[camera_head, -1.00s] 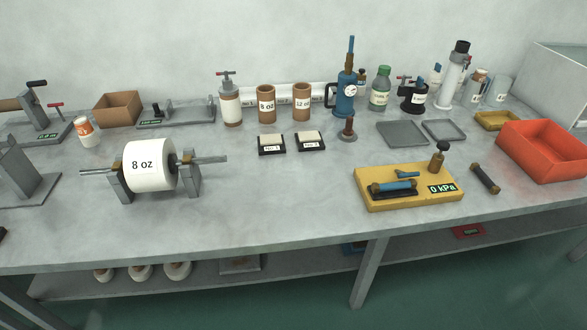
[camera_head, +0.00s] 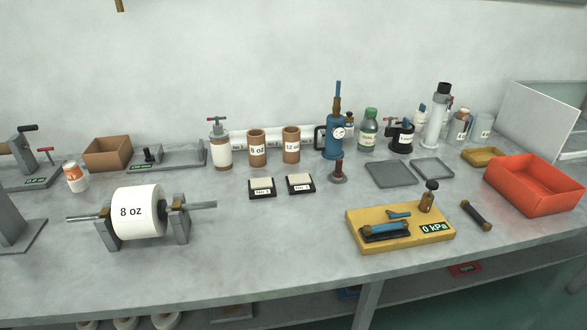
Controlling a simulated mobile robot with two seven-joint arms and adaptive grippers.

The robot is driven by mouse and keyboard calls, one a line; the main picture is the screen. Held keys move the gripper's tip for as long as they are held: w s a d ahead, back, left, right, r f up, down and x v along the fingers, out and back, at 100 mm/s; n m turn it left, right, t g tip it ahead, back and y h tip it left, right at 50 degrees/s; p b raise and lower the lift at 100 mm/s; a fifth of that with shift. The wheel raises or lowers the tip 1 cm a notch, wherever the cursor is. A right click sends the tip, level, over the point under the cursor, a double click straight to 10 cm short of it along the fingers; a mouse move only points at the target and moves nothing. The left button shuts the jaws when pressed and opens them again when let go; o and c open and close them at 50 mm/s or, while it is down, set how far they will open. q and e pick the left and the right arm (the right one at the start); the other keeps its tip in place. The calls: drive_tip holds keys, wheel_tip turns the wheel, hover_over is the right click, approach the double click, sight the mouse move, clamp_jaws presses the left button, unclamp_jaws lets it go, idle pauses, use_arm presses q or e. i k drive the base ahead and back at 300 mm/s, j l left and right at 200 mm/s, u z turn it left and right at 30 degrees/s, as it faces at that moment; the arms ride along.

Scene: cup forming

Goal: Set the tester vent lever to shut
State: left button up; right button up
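The tester is a yellow base (camera_head: 365,216) on the right half of the bench, near its front edge. A display (camera_head: 434,228) on it reads 0 kPa. A small blue lever (camera_head: 399,215) with a brass end lies nearly flat on the base. I take it for the vent lever; I cannot tell its setting. In front of it a blue cylinder (camera_head: 388,229) with brass ends lies in a dark cradle. A brass post with a dark knob (camera_head: 428,196) stands at the base's back right. Neither of my grippers is in view.
A dark rod with brass ends (camera_head: 476,215) lies right of the tester, and an orange bin (camera_head: 533,184) stands beyond it. Grey trays (camera_head: 391,174) lie behind. An 8 oz roll (camera_head: 140,212) stands on the left. The bench (camera_head: 285,240) left of the tester is clear.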

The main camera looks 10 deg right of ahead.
sight(394, 215)
drive_tip(key=i+l+z, duration=0.4)
drive_tip(key=i+z, duration=0.45)
drive_tip(key=k+l, duration=0.05)
drive_tip(key=k, duration=0.05)
